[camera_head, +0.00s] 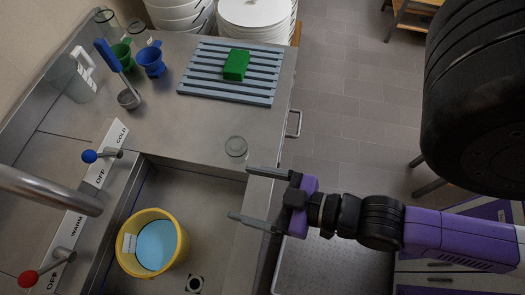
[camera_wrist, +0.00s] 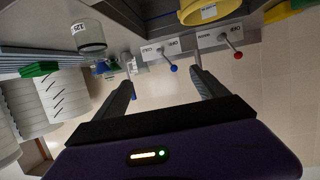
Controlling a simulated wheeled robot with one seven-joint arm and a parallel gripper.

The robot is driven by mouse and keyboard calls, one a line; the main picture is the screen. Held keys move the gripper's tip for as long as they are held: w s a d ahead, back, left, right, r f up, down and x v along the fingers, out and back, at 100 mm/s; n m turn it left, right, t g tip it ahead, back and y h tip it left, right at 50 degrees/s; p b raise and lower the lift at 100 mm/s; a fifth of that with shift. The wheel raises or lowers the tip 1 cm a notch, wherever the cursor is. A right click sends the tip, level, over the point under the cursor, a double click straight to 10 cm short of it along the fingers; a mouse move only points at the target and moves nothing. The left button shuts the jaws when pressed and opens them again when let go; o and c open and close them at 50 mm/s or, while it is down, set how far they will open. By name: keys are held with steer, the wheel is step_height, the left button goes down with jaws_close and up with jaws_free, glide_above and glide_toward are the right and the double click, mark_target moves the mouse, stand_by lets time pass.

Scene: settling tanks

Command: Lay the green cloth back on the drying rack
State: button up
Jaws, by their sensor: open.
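The green cloth (camera_head: 236,64) is a small folded block lying on the blue-grey slatted drying rack (camera_head: 205,86), on the counter at the back. In the wrist view the green cloth (camera_wrist: 39,69) shows at the left edge, by the rack's slats (camera_wrist: 40,54). My gripper (camera_head: 240,194) is open and empty. It is over the front edge of the sink, well apart from the cloth and rack. Its two fingers also show spread apart in the wrist view (camera_wrist: 160,82).
A clear glass (camera_head: 236,147) stands near the sink's edge. A yellow bucket (camera_head: 128,262) with blue contents is in the sink. A blue-handled ladle (camera_head: 128,98), green and blue cups and a clear jug stand at the counter's left. White stacked containers (camera_head: 258,12) are behind the rack.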

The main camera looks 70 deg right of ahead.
steer(key=shift+n+t+y, duration=0.3)
steer(key=shift+y, duration=0.1)
steer(key=s+r, duration=0.1)
steer(key=s+d+r, duration=0.1)
steer(key=s+r, duration=0.1)
steer(key=shift+s+d, duration=0.25)
steer(key=shift+s, duration=0.05)
step_height(320, 180, down, 6)
steer(key=b, duration=0.6)
